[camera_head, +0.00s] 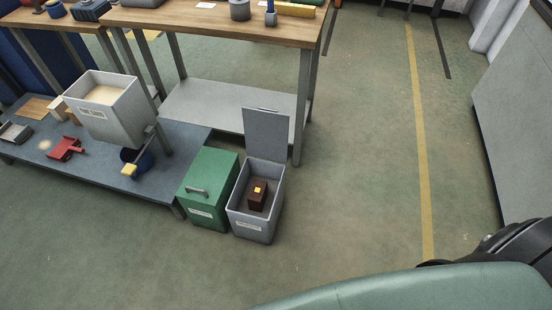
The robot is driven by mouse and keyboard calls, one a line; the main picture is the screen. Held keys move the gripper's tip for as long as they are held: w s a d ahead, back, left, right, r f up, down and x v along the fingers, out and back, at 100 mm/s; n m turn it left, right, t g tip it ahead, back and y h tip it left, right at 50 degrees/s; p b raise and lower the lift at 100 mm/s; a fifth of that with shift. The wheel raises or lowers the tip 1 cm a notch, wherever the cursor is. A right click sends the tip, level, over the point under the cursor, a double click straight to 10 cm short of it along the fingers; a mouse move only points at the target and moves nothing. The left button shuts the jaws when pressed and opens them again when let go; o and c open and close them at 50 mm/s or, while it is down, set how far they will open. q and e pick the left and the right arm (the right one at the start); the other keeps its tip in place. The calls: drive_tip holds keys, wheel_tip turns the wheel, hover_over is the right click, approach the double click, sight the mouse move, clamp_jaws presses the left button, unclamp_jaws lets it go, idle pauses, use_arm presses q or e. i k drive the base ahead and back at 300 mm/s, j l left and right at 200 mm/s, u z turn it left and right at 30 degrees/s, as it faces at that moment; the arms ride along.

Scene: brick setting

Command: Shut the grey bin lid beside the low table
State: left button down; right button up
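The grey bin (250,224) stands on the floor at the right end of the low table (190,150). Its grey lid (266,135) is open and stands about upright at the bin's back edge. A dark brown box (257,199) with a yellow mark on top lies inside the bin. A green bin (207,187) with its green lid down stands close on the left of the grey bin. Neither of my grippers is in view.
On the low table are a large pale grey container (108,126) and a red dustpan-like item (66,148). A tall wooden-topped workbench (215,26) stands behind the bins. The floor right of the grey bin is clear around a yellow line (418,130).

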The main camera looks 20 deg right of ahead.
sight(267, 130)
drive_tip(key=k+u, duration=0.15)
drive_tip(key=u, duration=0.3)
drive_tip(key=k+j+u, duration=0.1)
drive_tip(key=u, duration=0.4)
drive_tip(key=k+j+u, duration=0.15)
drive_tip(key=u, duration=0.3)
drive_tip(key=l+u, duration=1)
drive_tip(key=k+l+u, duration=0.2)
drive_tip(key=u, duration=0.25)
drive_tip(key=k+l, duration=0.2)
drive_tip(key=l, duration=0.3)
drive_tip(key=k+l, duration=0.25)
drive_tip(key=l, duration=0.3)
drive_tip(key=k+l, duration=0.2)
drive_tip(key=l, duration=0.3)
drive_tip(key=k+l, duration=0.2)
drive_tip(key=l, duration=0.35)
drive_tip(key=k+l, duration=0.2)
drive_tip(key=l, duration=0.3)
drive_tip(key=k+l, duration=0.25)
drive_tip(key=l, duration=0.3)
drive_tip(key=k+l, duration=0.2)
drive_tip(key=l, duration=0.3)
drive_tip(key=k+l, duration=0.2)
drive_tip(key=l, duration=0.35)
drive_tip(key=k+j+u, duration=0.15)
drive_tip(key=k+j, duration=0.05)
drive_tip(key=j, duration=0.05)
